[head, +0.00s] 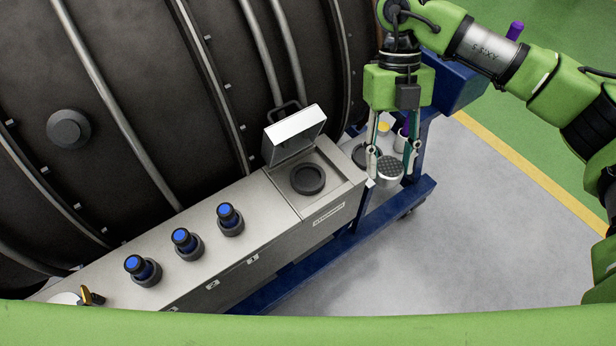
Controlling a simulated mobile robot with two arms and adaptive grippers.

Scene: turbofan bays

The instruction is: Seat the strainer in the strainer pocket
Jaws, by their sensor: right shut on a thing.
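Whether the strainer touches the surface below cannot be told. The strainer pocket (308,179), a dark round recess with a raised black rim, is in the housing top to the left of the strainer. Its hinged lid (297,133) stands open behind it. My left gripper is not in view.
Several blue-capped fittings (182,238) stand in a row along the housing (250,222). A dark round part (362,154) and small containers (401,140) sit close behind the strainer on the blue cart (425,187). The large dark engine casing (140,110) rises behind the housing.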

